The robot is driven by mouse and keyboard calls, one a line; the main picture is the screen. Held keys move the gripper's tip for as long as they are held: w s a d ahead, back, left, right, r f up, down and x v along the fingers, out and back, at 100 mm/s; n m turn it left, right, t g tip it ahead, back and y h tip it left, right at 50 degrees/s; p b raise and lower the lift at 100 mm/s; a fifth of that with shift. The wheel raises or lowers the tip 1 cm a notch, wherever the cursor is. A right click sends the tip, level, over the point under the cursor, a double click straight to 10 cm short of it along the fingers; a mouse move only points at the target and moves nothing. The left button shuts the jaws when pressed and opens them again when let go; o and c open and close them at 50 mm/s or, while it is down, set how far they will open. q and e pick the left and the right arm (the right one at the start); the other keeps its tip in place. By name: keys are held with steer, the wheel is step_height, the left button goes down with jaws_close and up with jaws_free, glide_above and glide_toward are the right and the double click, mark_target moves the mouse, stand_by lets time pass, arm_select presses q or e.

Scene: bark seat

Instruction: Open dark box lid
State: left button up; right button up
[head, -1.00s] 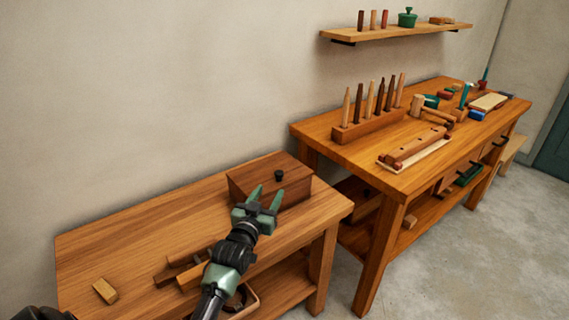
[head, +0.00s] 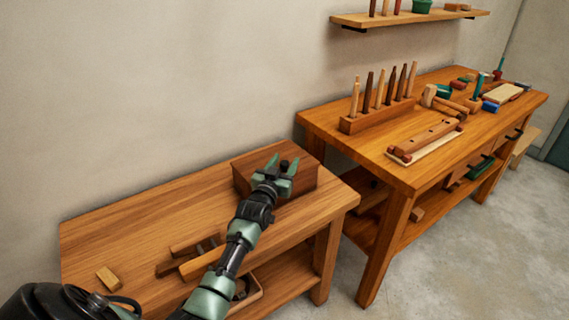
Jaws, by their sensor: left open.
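The dark box (head: 304,183) is a brown wooden box with its lid (head: 254,160) down, at the back right of the low bench (head: 130,222). A small dark knob (head: 284,165) shows on top of the lid. My left gripper (head: 284,164) is open over the lid, with its green fingertips on either side of the knob in the picture. I cannot tell whether the fingers touch the knob. The gripper and wrist hide part of the box's front. My right gripper is not in view.
Wooden blocks and tools (head: 190,257) lie on the low bench left of my arm. A small light block (head: 109,277) lies near its left end. A taller workbench (head: 372,152) with a chisel rack (head: 377,117) stands close on the right. The wall is behind.

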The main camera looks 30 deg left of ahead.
arm_select(q)
jaws_close()
stand_by(1.4)
